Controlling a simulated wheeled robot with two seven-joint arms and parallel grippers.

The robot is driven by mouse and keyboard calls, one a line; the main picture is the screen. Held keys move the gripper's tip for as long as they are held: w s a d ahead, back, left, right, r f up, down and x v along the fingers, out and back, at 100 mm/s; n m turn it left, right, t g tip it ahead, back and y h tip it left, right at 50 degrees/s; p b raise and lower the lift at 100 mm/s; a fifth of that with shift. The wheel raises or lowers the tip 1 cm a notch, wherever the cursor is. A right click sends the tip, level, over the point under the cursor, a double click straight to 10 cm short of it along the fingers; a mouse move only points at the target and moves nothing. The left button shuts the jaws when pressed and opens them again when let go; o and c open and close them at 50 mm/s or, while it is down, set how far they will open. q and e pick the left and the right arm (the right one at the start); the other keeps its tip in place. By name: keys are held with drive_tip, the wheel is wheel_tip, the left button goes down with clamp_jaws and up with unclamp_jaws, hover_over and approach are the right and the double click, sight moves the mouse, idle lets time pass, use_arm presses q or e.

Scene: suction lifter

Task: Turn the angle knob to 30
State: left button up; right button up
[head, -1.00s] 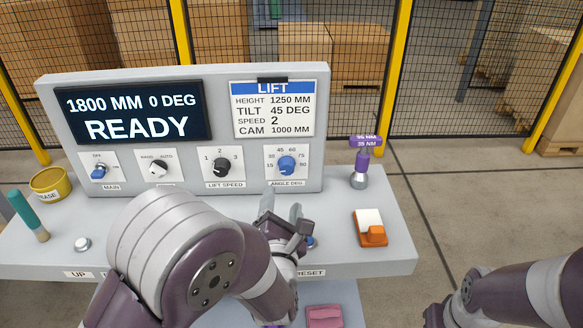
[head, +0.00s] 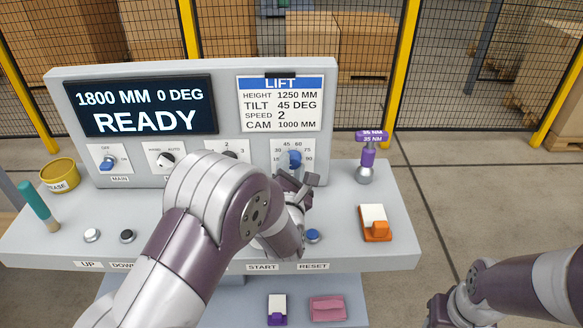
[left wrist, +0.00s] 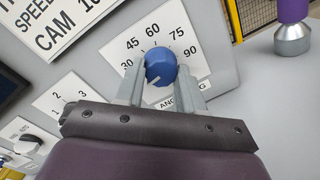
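The blue angle knob (head: 295,158) sits on the upright panel below the LIFT card. It also shows in the left wrist view (left wrist: 160,66), where its white mark points down and left, below the 30 label. The display (head: 138,107) reads 1800 MM 0 DEG and READY. My left gripper (head: 296,178) is at the knob, just in front of and below it. In the left wrist view its two fingers (left wrist: 160,75) stand apart, one on each side of the knob, with no clear grip on it. My right gripper (head: 440,311) is at the bottom right, its fingers unclear.
The LIFT card (head: 280,103) reads TILT 45 DEG. A lift speed knob (head: 229,157) is partly hidden by my left arm. A blue button (head: 312,236) lies below my gripper. A purple tool (head: 367,158) and an orange-white switch (head: 374,222) stand to the right.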

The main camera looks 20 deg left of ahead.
use_arm(q)
drive_tip(key=shift+f+m, duration=0.1)
drive_tip(key=shift+m, duration=0.2)
drive_tip(key=m+b, duration=0.1)
drive_tip(key=m, duration=0.1)
drive_tip(key=shift+m+b, duration=0.3)
drive_tip(key=shift+b, duration=0.1)
drive_tip(key=shift+m+g+b, duration=0.3)
drive_tip(key=shift+m+b, duration=0.3)
drive_tip(key=shift+m, duration=1.5)
drive_tip(key=o, duration=1)
drive_tip(key=shift+o, duration=0.2)
drive_tip(key=shift+r, duration=0.2)
